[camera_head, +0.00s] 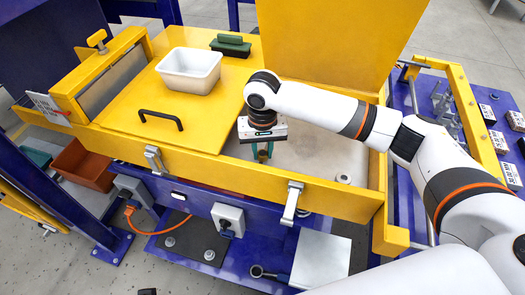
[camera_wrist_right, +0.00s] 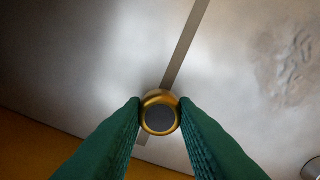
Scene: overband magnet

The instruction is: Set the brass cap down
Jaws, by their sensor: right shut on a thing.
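The brass cap (camera_wrist_right: 160,98) is a small round piece with a gold rim and a dark grey centre. My right gripper (camera_wrist_right: 160,117) is shut on it, with a green ribbed finger on each side. In the head view my right gripper (camera_head: 263,155) points down over the grey metal plate (camera_head: 318,160) inside the yellow frame. The cap is too small and too covered to make out there. I cannot tell whether the cap touches the plate. My left gripper is not in view.
A white tub (camera_head: 190,72) and a green-handled block (camera_head: 231,45) stand on the yellow cover (camera_head: 140,90), which has a black handle (camera_head: 160,117). A small metal piece (camera_head: 343,178) is on the plate's right part. A yellow frame wall (camera_head: 225,170) edges the plate.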

